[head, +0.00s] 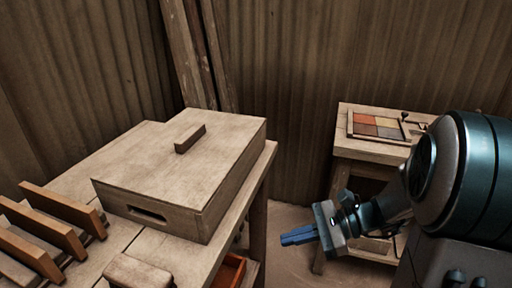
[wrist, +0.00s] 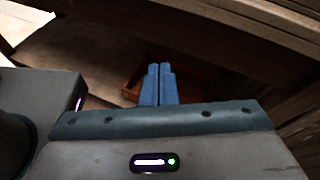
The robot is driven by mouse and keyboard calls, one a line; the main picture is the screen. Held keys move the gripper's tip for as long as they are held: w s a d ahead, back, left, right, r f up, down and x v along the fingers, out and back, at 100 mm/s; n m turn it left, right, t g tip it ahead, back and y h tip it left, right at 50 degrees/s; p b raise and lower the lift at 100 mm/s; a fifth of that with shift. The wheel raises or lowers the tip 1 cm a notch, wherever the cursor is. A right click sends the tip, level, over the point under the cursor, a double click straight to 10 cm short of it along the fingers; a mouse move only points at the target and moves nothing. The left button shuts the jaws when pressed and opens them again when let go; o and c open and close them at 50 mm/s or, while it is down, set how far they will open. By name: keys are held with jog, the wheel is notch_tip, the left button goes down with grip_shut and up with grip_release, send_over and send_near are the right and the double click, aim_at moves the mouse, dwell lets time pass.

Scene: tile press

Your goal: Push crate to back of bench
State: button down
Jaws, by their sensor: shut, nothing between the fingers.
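The crate (head: 172,165) is a pale wooden box with a flat lid and a dark slot in its front side. It sits on the wooden bench (head: 262,172) at the left, close to the bench's right edge. A small dark block (head: 190,138) lies on its lid. My gripper (head: 284,240) has blue fingers and is shut and empty. It is apart from the crate, out past the bench's right side and low in the head view. In the wrist view the two fingers (wrist: 157,84) lie together below wooden beams. The crate cannot be made out there.
A rack of upright wooden boards (head: 45,235) stands on the bench at front left, with a wooden block (head: 138,272) beside it. An orange-red tray (head: 228,270) is under the bench. A small table (head: 385,150) with a tile frame (head: 378,128) stands right. Planks lean against the back wall.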

jog(key=w+d+r+m+t+y+p, duration=0.3)
jog(key=w+d+r+m+t, duration=0.25)
jog(key=w+r, duration=0.2)
jog(key=b, duration=0.1)
send_near(244, 174)
jog(key=shift+m+t, duration=0.25)
jog(key=x, duration=0.6)
jog(key=shift+s+a, duration=0.1)
jog(key=shift+a, duration=0.35)
